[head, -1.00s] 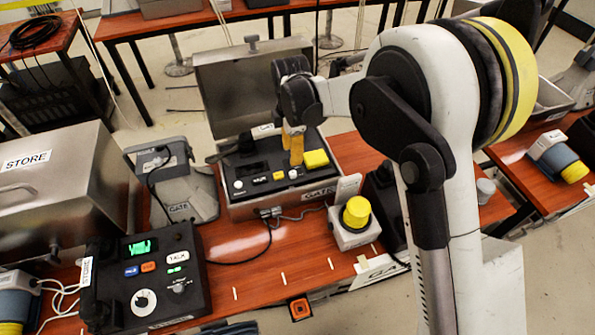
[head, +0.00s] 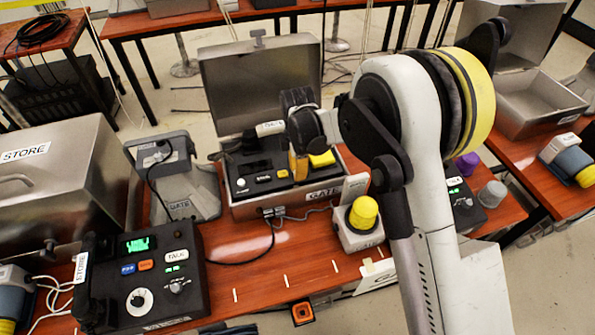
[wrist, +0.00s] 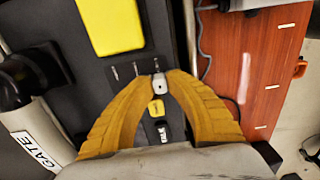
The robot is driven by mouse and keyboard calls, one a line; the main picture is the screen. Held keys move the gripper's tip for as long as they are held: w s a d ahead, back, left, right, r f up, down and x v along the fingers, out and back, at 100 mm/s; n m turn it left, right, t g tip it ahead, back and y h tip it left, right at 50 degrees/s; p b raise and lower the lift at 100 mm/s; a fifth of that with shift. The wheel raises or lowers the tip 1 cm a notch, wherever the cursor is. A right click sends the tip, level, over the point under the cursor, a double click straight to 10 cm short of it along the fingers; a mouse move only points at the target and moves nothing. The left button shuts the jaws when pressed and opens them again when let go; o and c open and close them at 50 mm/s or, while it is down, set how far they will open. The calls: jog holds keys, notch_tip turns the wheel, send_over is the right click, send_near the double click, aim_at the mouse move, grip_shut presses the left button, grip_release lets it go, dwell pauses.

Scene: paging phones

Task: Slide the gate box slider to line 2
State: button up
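The gate box is the open metal case (head: 245,211) labelled GATE, on the red-brown table in the head view. Its slider knob (wrist: 159,82), small and pale, shows in the wrist view beside the rightmost of three short marks (wrist: 135,70) on the dark panel. My gripper (head: 299,178) is low over this panel. In the wrist view its yellow fingers (wrist: 160,75) are drawn together with the knob between their tips, apparently touching both sides. The line numbers cannot be read.
A yellow pad (wrist: 108,22) and a small yellow button (wrist: 156,108) lie close to the fingers. The raised lid (head: 258,82) stands behind. A yellow-topped beacon (head: 363,212) and the STORE console (head: 150,270) stand nearby. A handset (wrist: 15,80) is at the wrist view's left.

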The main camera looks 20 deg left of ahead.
grip_shut()
jog(key=shift+w+a, duration=0.4)
jog(key=shift+w, duration=0.25)
jog(key=shift+w+a, duration=0.4)
jog(key=shift+w, duration=0.25)
jog(key=o, duration=0.7)
grip_release()
